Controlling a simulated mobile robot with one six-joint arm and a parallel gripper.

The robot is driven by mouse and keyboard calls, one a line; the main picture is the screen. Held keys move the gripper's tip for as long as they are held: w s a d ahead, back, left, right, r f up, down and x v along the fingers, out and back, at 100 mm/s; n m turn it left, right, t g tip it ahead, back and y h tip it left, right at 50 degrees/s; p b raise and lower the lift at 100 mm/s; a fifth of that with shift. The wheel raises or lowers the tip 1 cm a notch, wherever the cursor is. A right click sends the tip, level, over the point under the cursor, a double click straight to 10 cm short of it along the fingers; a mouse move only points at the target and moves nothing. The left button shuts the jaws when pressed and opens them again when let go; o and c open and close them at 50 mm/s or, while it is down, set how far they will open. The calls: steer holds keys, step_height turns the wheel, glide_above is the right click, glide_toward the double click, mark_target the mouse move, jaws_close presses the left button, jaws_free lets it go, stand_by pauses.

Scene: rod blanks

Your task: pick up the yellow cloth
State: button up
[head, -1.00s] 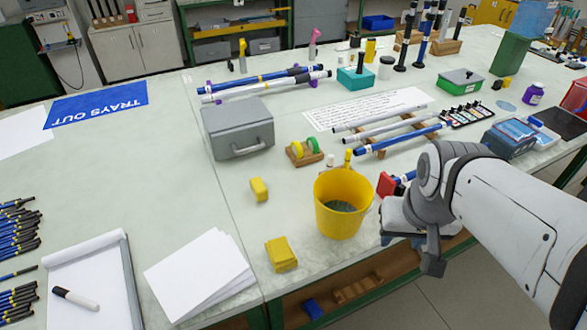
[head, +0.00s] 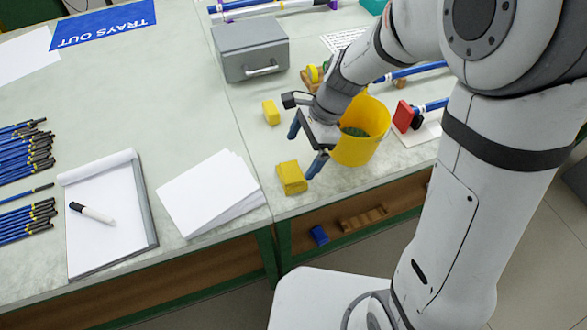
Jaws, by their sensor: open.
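The yellow cloth (head: 291,178) lies as a small folded stack near the front edge of the bench, right of the white papers. My gripper (head: 305,149) is open, with nothing seen between its two blue-tipped fingers. It is above the bench, up and to the right of the cloth in the picture. The nearer fingertip appears close beside the cloth's right side; I cannot tell the height between them. A smaller yellow block (head: 271,112) lies farther back, left of my gripper.
A yellow bucket (head: 364,130) stands just right of my gripper, partly hidden by my arm. A grey box (head: 250,48) stands behind. The bench between the yellow block and cloth is clear.

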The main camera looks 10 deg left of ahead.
mark_target(294, 170)
steer(key=x, duration=0.6)
steer(key=shift+s+d+f+b, duration=0.1)
steer(key=shift+s+f+b, duration=0.2)
steer(key=shift+f+b, duration=0.1)
steer(key=shift+c, duration=0.6)
steer(key=c, duration=0.8)
steer(key=shift+r, duration=0.1)
steer(key=shift+c, duration=0.2)
step_height(294, 170, up, 10)
steer(key=p, duration=0.1)
